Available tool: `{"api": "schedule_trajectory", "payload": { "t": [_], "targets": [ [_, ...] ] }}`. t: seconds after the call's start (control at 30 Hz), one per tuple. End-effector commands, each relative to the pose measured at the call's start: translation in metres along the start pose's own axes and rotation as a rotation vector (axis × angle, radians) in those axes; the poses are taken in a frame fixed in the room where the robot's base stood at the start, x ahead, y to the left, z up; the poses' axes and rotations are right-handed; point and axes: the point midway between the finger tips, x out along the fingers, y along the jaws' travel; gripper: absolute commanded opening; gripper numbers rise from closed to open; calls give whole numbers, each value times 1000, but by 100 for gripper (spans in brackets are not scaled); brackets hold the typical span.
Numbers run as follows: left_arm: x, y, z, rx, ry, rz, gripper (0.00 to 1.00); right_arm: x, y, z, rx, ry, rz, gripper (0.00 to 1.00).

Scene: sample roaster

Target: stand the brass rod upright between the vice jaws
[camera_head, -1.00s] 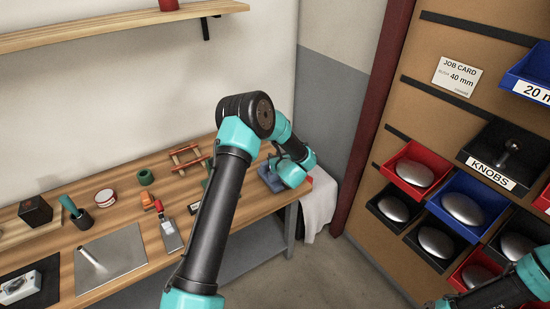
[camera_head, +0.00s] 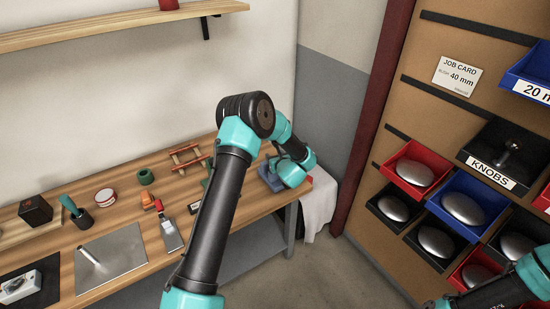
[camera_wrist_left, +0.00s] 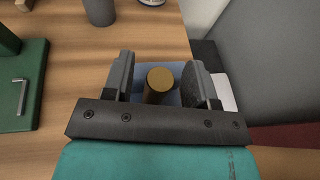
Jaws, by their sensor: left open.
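The brass rod (camera_wrist_left: 159,84) shows nearly end-on in the left wrist view. It looks upright, standing between the two dark fingers of my left gripper (camera_wrist_left: 159,63). The fingers are open, with a gap visible on each side of the rod. The blue vice (camera_wrist_left: 143,72) lies around and below the rod, partly covered by the fingers. Whether the rod's foot sits fully between the jaws is hidden. In the head view the blue vice (camera_head: 266,176) is at the right end of the bench, mostly behind my left wrist. My right gripper is out of view.
A green block with a metal handle (camera_wrist_left: 22,95) stands left of my gripper. The wooden bench (camera_head: 255,207) also carries a steel plate (camera_head: 124,243), a dark box (camera_head: 35,211) and a green ring (camera_head: 146,177). A white cloth (camera_head: 318,206) hangs at the bench's right end.

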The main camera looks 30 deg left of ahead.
Motion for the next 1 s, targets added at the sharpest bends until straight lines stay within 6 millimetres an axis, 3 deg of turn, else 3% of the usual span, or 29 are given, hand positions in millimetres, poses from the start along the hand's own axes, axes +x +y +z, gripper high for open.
{"api": "schedule_trajectory", "payload": {
  "t": [0.27,0.7,1.0],
  "targets": [
    [-28,-1,2,1,1,-3,52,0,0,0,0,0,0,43],
    [-105,-1,2,0,0,-3,52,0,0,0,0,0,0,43],
    [-121,0,1,0,0,0,52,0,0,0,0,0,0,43]
  ]
}}
